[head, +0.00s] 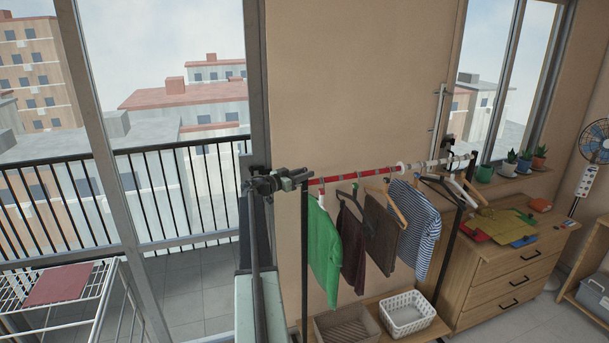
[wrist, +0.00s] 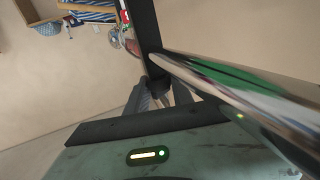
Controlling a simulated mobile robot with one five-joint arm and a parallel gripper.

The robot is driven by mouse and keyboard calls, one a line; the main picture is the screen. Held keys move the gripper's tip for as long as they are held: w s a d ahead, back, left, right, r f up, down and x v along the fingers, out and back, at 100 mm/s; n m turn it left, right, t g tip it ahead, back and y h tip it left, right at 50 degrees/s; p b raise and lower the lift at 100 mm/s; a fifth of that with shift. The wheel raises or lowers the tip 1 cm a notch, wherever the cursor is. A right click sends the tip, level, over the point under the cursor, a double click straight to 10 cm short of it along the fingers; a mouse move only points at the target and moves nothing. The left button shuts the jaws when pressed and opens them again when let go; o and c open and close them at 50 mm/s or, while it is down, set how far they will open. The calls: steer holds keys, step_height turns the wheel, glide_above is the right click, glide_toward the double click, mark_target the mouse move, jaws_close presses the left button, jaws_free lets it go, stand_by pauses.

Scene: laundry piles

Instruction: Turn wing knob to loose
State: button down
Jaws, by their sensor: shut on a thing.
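The clothes rack's rail (head: 375,172) has red and white bands and runs across the head view. Its left end meets a dark upright post (head: 305,260), which also shows in the wrist view (wrist: 143,25). My gripper (head: 298,177) is at the top of this post, at the rail's left end. In the wrist view its fingers (wrist: 163,93) close around a small dark part against the post, which I take to be the wing knob. The knob is mostly hidden by the fingers, so its turn angle cannot be read.
Hangers carry a green shirt (head: 323,250), dark clothes and a striped shirt (head: 415,225). A white basket (head: 407,313) stands below. A wooden dresser (head: 510,275) is at the right. A white drying rack (head: 85,290) is at the left, near the window frame.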

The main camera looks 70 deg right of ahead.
steer(key=shift+m+g+y, duration=0.3)
steer(key=shift+m+g, duration=0.1)
steer(key=shift+g, duration=0.1)
steer(key=c, duration=1.1)
jaws_free()
steer(key=v, duration=0.7)
steer(key=shift+w+a, duration=0.2)
steer(key=shift+a, duration=0.1)
